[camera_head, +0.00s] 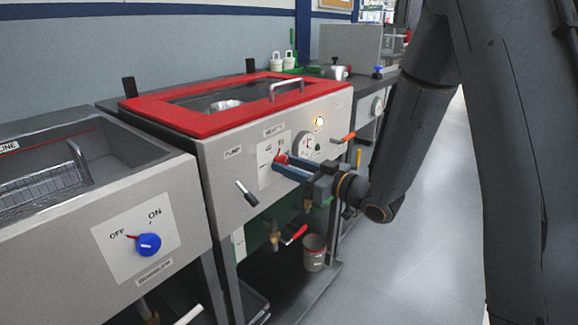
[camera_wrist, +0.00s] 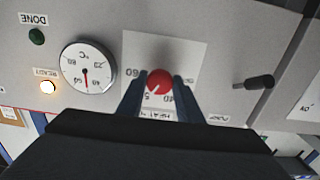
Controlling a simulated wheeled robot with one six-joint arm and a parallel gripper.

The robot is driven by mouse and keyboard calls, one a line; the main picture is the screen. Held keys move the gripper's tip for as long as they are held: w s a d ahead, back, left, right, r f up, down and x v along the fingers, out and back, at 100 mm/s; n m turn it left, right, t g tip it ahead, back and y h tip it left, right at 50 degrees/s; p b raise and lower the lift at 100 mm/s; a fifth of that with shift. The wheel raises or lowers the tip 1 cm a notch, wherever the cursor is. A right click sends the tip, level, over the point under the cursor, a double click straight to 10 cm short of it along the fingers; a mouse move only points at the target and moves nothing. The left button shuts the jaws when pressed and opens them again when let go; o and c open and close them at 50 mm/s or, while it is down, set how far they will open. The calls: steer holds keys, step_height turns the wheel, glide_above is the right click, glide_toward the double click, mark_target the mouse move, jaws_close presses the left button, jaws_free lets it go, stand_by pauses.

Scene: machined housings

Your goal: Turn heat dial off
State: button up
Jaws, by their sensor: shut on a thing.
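The heat dial is a red round knob on a white plate on the front panel of the red-topped tank; it shows clearly in the wrist view (camera_wrist: 158,82) and partly in the head view (camera_head: 281,159). My gripper (camera_head: 280,164) reaches the panel from the right, and its two blue fingers stand on either side of the knob, shut on it. The wrist view shows the fingertips (camera_wrist: 160,84) around the knob, with scale numbers beside it. The knob's pointer is hard to make out.
A temperature gauge (camera_wrist: 88,68) and a lit READY lamp (camera_wrist: 47,87) are beside the dial. A black-handled pump lever (camera_head: 247,194) projects from the panel. An orange handle (camera_head: 343,138) is right of the gauge. The left tank has a blue knob (camera_head: 148,245). Open floor lies right.

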steer(key=shift+n+b, duration=7.55)
steer(key=shift+n, duration=4.35)
steer(key=shift+r, duration=0.1)
steer(key=o, duration=1)
steer(key=shift+o, duration=0.2)
